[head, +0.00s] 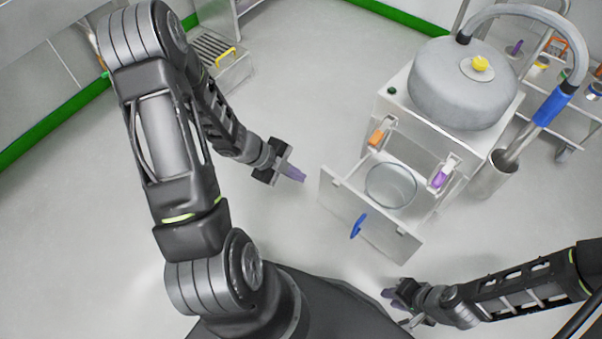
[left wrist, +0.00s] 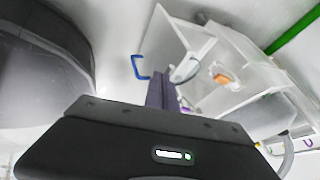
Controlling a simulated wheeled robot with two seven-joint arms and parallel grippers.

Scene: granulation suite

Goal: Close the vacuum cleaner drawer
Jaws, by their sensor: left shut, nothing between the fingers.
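The vacuum cleaner (head: 420,125) is a white cabinet with a grey round top. Its drawer (head: 340,199) is pulled out, with a flat front panel and a blue handle (head: 357,226). A clear round container (head: 391,186) sits inside the drawer. My left gripper (head: 298,175) is shut and empty, just left of the drawer's front panel and apart from it in the head view. In the left wrist view its purple fingers (left wrist: 160,92) show below the blue handle (left wrist: 138,67). My right gripper (head: 393,305) is low, in front of the drawer; its jaw state is unclear.
An orange latch (head: 376,138) and a purple latch (head: 439,180) are on the cabinet. A hose with a blue grip (head: 552,106) hangs at its right. A shelved cart (head: 560,75) stands behind right. Open floor lies left of the drawer.

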